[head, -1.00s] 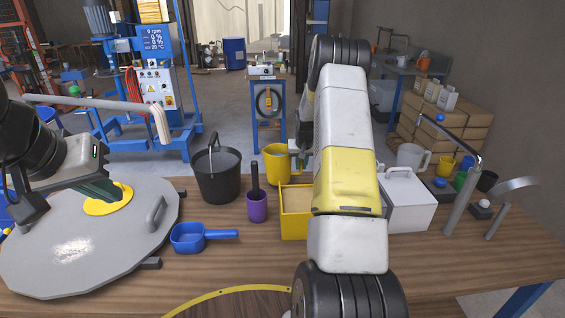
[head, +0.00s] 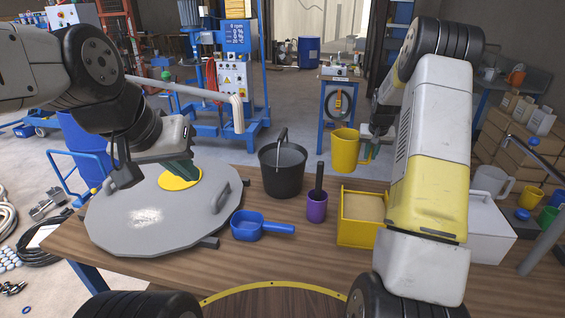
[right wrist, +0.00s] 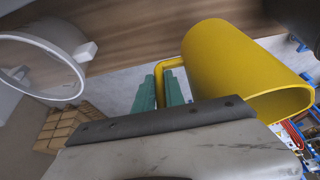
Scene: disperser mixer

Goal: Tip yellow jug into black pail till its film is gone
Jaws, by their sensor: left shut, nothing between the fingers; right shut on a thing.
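The yellow jug (head: 344,152) is up in the air behind the yellow box, roughly upright, to the right of the black pail. My right gripper (head: 370,143) is shut on its handle; the right wrist view shows the handle between the green fingers (right wrist: 166,86) and the jug's wall (right wrist: 240,68). The inside of the jug and any film are hidden. The black pail (head: 283,174) stands upright on the table, its bail handle raised. My left gripper (head: 186,172) is shut and empty, at the yellow disc on the grey round lid; contact cannot be told.
A purple cup (head: 316,208) with a dark stick, a blue scoop (head: 260,226) and a yellow box (head: 362,234) stand in front of the pail and jug. The grey lid (head: 130,222) fills the table's left. A white lidded box (head: 490,232) is at the right.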

